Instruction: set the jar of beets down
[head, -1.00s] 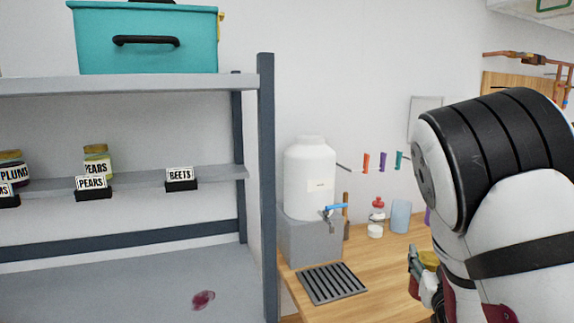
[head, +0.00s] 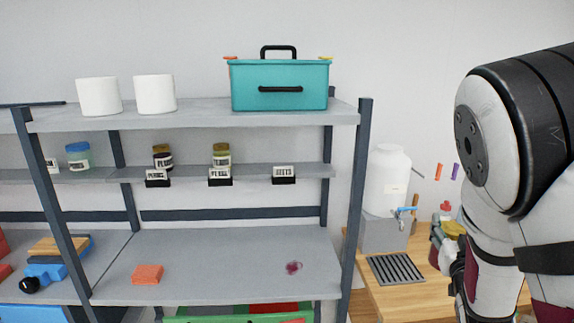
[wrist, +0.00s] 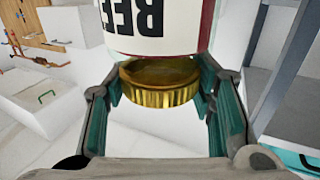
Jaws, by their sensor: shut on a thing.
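The jar of beets (wrist: 155,28) fills the top of the wrist view. It has a white label with black letters, dark red contents and a ribbed gold lid (wrist: 158,92). My gripper (wrist: 162,84) is shut on the jar near its lid, with a teal-padded finger on each side. In the head view, my gripper (head: 445,242) is low at the right, partly hidden by my arm, in front of the wooden counter. The BEETS tag (head: 284,174) sits on the narrow middle shelf (head: 317,171), and the shelf behind it is bare.
A PEARS jar (head: 221,155) and a PLUMS jar (head: 162,156) stand behind their tags to the left. A dark upright (head: 358,200) edges the shelf unit. A red stain (head: 293,267) marks the lower shelf. A white dispenser (head: 387,180) and drip grate (head: 396,269) are at the counter.

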